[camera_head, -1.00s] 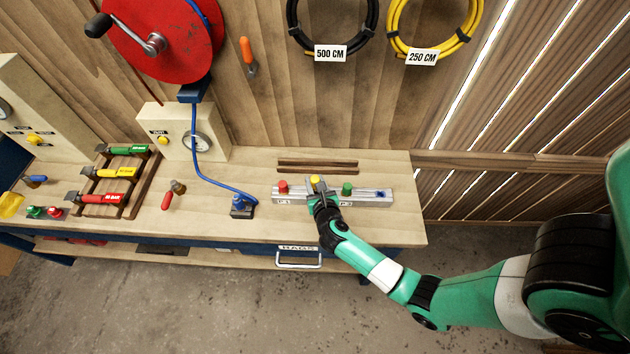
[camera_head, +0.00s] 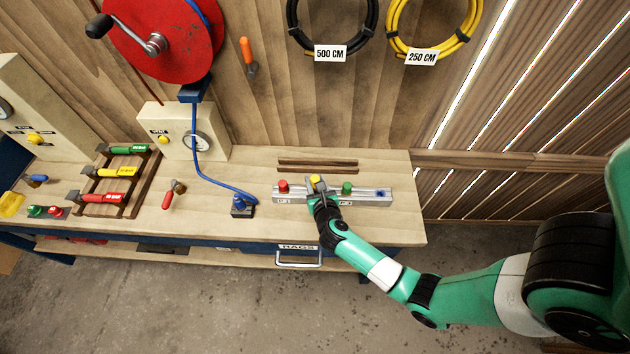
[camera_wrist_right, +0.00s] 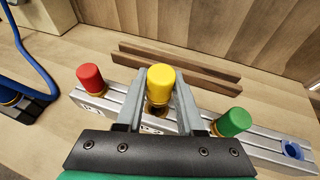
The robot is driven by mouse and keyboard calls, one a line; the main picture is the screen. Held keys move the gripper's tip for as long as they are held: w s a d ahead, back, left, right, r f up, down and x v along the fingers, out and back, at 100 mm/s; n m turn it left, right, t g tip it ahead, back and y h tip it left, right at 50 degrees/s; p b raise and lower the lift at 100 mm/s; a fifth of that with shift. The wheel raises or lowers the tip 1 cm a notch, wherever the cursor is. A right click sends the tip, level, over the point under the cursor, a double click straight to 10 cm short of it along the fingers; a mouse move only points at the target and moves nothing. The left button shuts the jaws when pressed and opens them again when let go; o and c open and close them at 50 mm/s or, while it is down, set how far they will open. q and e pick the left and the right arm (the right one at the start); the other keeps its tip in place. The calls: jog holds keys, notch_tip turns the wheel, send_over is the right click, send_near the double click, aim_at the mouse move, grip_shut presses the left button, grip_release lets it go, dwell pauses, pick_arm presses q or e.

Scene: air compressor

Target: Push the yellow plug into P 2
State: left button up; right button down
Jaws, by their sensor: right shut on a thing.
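The yellow plug (camera_wrist_right: 161,80) is upright between the fingers of my right gripper (camera_wrist_right: 160,100), which is shut on it. It also shows in the head view (camera_head: 315,179), over the metal manifold block (camera_head: 365,198). In the wrist view the plug stands at a port between the red plug (camera_wrist_right: 91,78) and the green plug (camera_wrist_right: 233,122). A dark ring and brass-coloured part show just under its yellow cap. I cannot tell how deep it sits. The port's label is mostly hidden by my gripper. My left gripper is not in view.
A blue fitting (camera_wrist_right: 292,150) is at the block's right end. Wooden strips (camera_head: 318,166) lie behind the block. A blue hose (camera_head: 195,150) runs to a blue-and-black coupling (camera_head: 242,206) on the left. Bare bench lies right of the block.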

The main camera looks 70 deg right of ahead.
jog(key=shift+r, duration=0.1)
jog(key=shift+f+b, duration=1)
jog(key=shift+f, duration=0.65)
jog(key=shift+c, duration=2.2)
grip_release()
jog(key=p+v, duration=0.2)
jog(key=v, duration=0.9)
jog(key=shift+s+a+p, duration=0.2)
jog(key=shift+a+p, duration=0.05)
jog(key=shift+p, duration=0.05)
